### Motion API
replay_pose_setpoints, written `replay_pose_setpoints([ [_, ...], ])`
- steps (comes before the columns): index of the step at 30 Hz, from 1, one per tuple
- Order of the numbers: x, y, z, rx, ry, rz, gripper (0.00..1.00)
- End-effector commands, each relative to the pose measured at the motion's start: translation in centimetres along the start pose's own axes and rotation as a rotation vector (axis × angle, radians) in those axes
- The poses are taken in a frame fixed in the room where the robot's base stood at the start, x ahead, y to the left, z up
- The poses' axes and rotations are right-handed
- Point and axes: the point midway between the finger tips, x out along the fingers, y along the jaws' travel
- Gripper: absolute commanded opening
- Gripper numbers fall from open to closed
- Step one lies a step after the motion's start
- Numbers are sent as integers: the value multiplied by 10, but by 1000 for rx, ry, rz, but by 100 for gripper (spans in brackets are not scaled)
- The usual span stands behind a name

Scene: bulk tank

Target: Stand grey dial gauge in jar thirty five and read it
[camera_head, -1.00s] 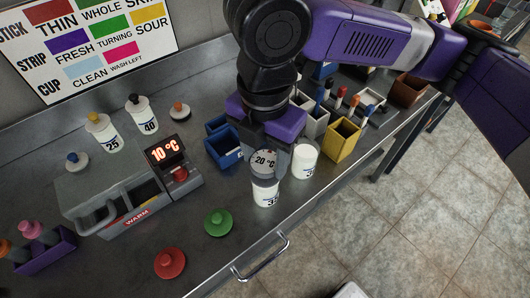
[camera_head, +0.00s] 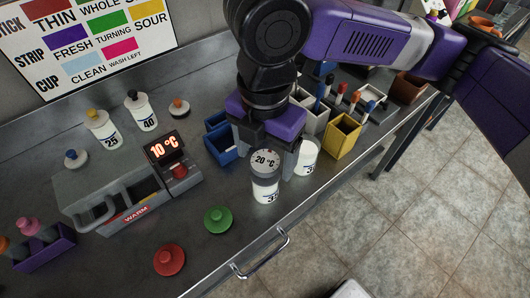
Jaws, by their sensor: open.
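The grey dial gauge (camera_head: 265,161) stands upright in the mouth of a white jar (camera_head: 266,190). Its round face is turned up and reads 20 °C. The jar's label is partly cut off, and only a leading 3 shows clearly. My gripper (camera_head: 272,150) is just behind the gauge, fingers pointing down and apart, with a gap between them and the dial. Its fingertips are partly hidden behind the gauge and jar.
Another white jar (camera_head: 307,157) stands close at the right of my gripper. A blue bin (camera_head: 221,145) and a yellow bin (camera_head: 343,137) flank it. A warmer showing 10 °C (camera_head: 164,148), a green lid (camera_head: 218,220) and a red lid (camera_head: 169,260) lie left. The counter's front edge is near.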

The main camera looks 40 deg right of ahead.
Motion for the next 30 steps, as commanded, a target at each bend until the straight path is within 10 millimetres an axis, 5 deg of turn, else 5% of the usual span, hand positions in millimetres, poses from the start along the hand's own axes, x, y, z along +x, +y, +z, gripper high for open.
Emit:
replay_pose_setpoints([
  [18,-74,1,0,0,-1,1,76],
  [30,-78,9,-10,38,40,37,76],
])
